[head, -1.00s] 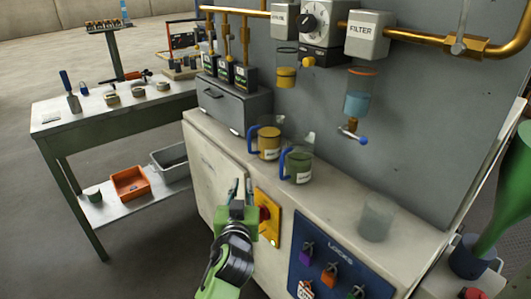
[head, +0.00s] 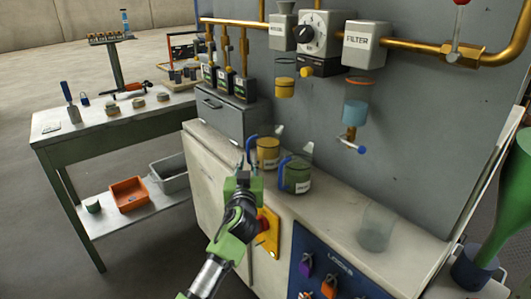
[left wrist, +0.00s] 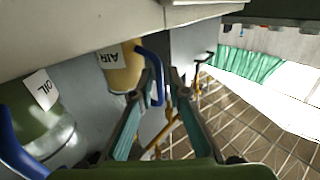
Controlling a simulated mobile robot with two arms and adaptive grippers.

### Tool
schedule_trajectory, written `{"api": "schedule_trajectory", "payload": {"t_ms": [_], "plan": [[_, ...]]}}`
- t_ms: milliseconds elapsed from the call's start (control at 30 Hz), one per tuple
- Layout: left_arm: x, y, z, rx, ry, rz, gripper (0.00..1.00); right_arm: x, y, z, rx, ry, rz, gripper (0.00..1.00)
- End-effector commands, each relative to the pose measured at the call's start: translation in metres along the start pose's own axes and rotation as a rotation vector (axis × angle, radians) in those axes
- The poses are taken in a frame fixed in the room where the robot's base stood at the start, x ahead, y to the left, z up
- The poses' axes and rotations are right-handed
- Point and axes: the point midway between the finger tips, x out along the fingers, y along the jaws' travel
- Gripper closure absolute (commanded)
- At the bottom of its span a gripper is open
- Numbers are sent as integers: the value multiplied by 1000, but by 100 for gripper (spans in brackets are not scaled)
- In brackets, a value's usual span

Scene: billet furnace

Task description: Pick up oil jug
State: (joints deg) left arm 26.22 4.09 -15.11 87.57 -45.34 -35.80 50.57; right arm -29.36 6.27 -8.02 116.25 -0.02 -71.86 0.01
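Two clear jugs with blue handles stand on the cabinet top. The green-filled oil jug (head: 296,178) is nearer. In the left wrist view its white label reads OIL on the green jug (left wrist: 28,112) at the left edge. The yellow-filled jug (head: 268,153) stands just behind it and also shows in the left wrist view (left wrist: 119,72). My left gripper (head: 246,160) is open and empty, left of both jugs. In the left wrist view the fingertips (left wrist: 164,78) are close to the yellow jug's handle; contact cannot be told. My right gripper is out of view.
A clear empty container (head: 376,228) stands on the cabinet top (head: 335,205) to the right. A grey drawer box (head: 228,115) is behind the jugs. Pipes and a filter unit (head: 368,45) hang above. A workbench (head: 115,115) stands left.

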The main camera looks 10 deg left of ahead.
Motion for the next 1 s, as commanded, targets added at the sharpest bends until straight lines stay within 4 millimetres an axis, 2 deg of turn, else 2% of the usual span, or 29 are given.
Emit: {"api": "schedule_trajectory", "payload": {"t_ms": [133,300,533,567,600,1000], "plan": [[19,1,1,1,1,1,84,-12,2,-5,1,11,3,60],[30,1,1,0,0,0,84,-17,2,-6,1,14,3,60],[30,1,1,0,0,0,84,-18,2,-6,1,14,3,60],[30,1,1,0,0,0,90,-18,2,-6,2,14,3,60],[30,1,1,0,0,0,100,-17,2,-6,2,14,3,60],[30,1,-1,-1,3,1,100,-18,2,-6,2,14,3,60]]}}
